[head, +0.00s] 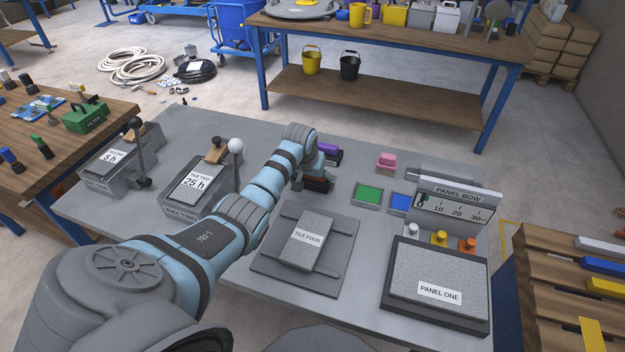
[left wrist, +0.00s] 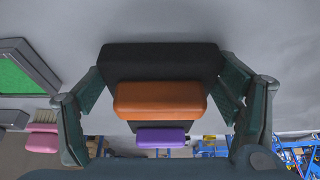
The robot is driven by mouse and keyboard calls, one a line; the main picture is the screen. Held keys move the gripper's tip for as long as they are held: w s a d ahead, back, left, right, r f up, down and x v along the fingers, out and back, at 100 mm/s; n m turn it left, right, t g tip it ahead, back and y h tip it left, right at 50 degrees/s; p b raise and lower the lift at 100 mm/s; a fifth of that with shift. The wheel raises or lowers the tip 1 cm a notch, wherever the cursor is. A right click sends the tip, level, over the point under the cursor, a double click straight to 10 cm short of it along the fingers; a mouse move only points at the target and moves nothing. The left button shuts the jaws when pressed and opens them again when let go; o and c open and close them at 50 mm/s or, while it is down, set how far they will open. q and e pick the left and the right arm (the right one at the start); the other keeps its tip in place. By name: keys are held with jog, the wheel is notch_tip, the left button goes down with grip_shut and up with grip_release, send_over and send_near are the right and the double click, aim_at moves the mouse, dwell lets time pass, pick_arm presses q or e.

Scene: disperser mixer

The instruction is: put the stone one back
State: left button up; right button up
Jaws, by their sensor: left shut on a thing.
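My left gripper (head: 313,174) is over the grey table, right of the middle. In the left wrist view its fingers (left wrist: 163,88) are closed on both sides of a dark block with an orange-brown top (left wrist: 160,98). A pink-topped block (head: 386,162) stands to the right. The speckled stone slabs are TILE FOUR (head: 304,254) on a grey plate and PANEL ONE (head: 438,270) in a dark tray. My right gripper is not in view.
Green (head: 368,192) and blue (head: 400,201) trays lie right of the gripper. The PANEL BOW gauge (head: 455,205) and small coloured-knobbed pieces stand at the right. Two lever stands (head: 199,186) are at the left. A wooden workbench (head: 385,100) stands behind the table.

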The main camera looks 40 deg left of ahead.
pick_arm(q)
jog(key=o, duration=1.2)
jog(key=shift+f, duration=0.15)
jog(key=shift+o, duration=0.2)
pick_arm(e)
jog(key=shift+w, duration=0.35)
pick_arm(q)
jog(key=p+v, duration=0.4)
jog(key=v, duration=0.8)
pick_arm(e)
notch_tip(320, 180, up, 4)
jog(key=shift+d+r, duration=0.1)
